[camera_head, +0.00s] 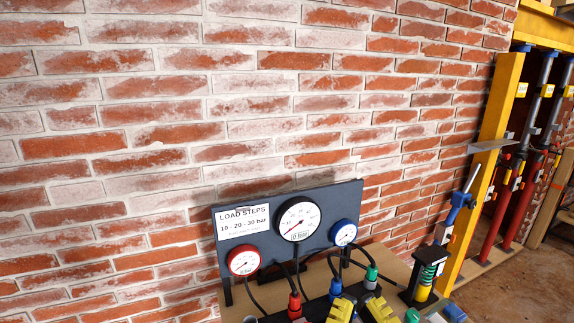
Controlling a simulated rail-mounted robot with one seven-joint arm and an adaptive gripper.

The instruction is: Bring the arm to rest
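My arm and my gripper are not recognisable in this head view, so their pose and opening do not show. The view holds a dark gauge panel (265,222) standing upright on a tan table (395,268). A large white gauge (298,219) reads about 0 bar. A smaller red gauge (244,260) is at its lower left and a blue gauge (343,233) at its right. A white sign (243,222) on the panel reads "LOAD STEPS 10 - 20 - 30 bar".
Black hoses run to red (294,305), blue (335,290) and green (371,273) couplings. Yellow blocks (341,310) are cut off at the bottom edge. A black stand (425,280) is at the table's right. A yellow post (487,160) and red props stand farther right. A brick wall (150,130) closes the back.

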